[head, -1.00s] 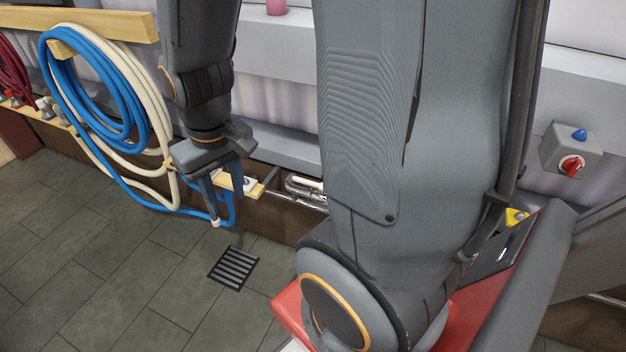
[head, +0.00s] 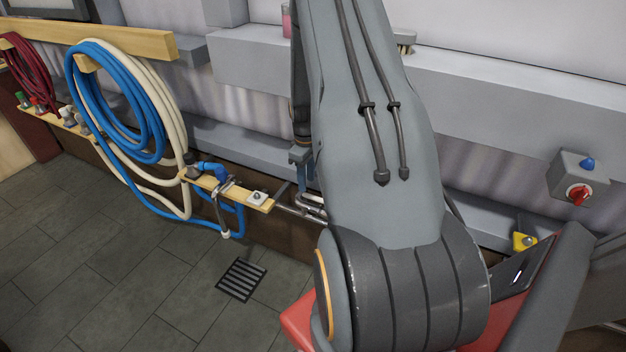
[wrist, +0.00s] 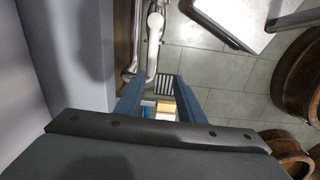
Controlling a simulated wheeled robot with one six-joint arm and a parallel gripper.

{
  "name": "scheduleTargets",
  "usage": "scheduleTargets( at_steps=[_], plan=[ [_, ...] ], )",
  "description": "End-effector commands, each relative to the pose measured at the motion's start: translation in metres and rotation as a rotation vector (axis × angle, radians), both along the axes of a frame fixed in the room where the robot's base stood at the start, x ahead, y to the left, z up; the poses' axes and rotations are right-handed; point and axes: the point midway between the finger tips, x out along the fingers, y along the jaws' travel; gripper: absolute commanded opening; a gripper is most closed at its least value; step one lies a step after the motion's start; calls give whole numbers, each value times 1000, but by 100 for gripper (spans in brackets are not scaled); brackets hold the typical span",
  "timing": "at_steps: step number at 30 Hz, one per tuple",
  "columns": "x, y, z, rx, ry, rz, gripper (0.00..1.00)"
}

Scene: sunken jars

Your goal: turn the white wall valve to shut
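A small white square fitting with a knob (head: 257,197), which looks like the white valve, sits on the right end of a low wooden board (head: 228,190) along the wall. Nothing touches it. My gripper (head: 303,170) is to its right in the head view, pointing down by the wall and partly hidden behind my arm. In the wrist view my gripper (wrist: 162,80) has its two blue fingers apart with nothing held between them. Part of the wooden board (wrist: 166,108) shows beyond the fingers. I cannot make out the white fitting there.
Metal pipes (head: 310,205) run right of the board, close to my gripper. A blue valve (head: 212,168) and coiled blue and cream hoses (head: 120,100) are at the left. A floor drain (head: 241,279) lies below. A red switch (head: 578,195) is on the right wall.

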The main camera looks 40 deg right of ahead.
Motion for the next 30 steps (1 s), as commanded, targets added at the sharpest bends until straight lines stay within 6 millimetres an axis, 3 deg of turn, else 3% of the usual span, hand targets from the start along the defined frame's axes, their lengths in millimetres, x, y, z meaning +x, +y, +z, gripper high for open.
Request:
scheduleTargets(
  at_steps=[2, 6, 11, 20, 23, 30],
  plan=[
    [-3, -14, -12, 2, 4, 12, 35],
    [-4, -23, -23, 3, 4, 26, 35],
    [-4, -23, -36, 3, 6, 27, 35],
    [-4, -23, -78, 4, 6, 25, 35],
    [-4, -23, -72, 3, 4, 26, 35],
    [-4, -23, -80, 3, 5, 26, 35]
  ],
)
